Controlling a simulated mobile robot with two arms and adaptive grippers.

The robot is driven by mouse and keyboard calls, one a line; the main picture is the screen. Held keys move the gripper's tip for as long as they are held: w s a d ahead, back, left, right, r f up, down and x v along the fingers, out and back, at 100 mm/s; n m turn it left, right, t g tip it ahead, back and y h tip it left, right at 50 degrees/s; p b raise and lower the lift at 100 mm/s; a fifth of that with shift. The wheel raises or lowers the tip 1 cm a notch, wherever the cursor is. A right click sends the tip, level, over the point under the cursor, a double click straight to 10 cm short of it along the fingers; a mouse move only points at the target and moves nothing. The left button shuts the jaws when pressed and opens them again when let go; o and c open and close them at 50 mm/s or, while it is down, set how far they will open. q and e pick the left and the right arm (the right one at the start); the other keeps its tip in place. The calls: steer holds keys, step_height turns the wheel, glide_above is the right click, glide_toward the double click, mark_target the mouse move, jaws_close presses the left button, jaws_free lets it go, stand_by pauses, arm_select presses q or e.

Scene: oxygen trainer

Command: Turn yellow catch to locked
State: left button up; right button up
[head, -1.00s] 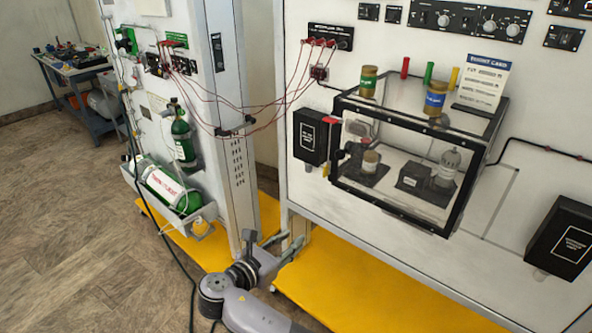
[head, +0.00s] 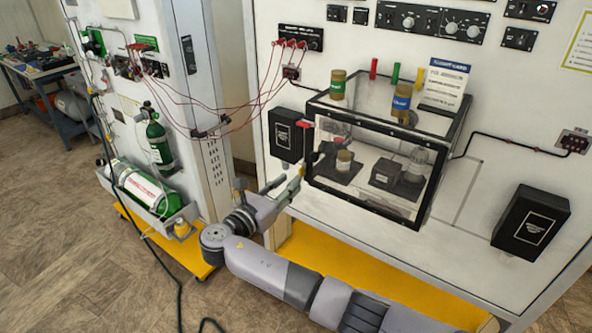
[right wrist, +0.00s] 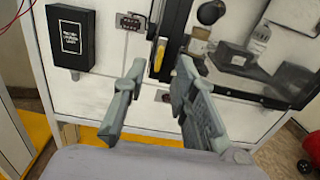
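The yellow catch (right wrist: 159,55) is a narrow upright strip on the dark left frame edge of the clear case (head: 372,205). In the head view only a small bit of yellow (head: 302,170) shows at the case's left edge, just beyond my right gripper (head: 286,185). In the right wrist view my right gripper (right wrist: 160,75) is open and empty, its two fingers well apart. The catch appears between and beyond the fingertips, and no contact is visible. My left gripper is in neither view.
A black box (head: 286,136) hangs on the panel left of the case; another black box (head: 531,222) is at lower right. Red cables (head: 255,95) cross between the two panels. Green cylinders (head: 150,190) are on the left panel. The yellow base (head: 335,255) lies below.

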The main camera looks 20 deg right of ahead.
mark_target(302, 170)
steer(key=shift+p+x, duration=0.4)
steer(key=shift+x, duration=1.9)
jaws_close()
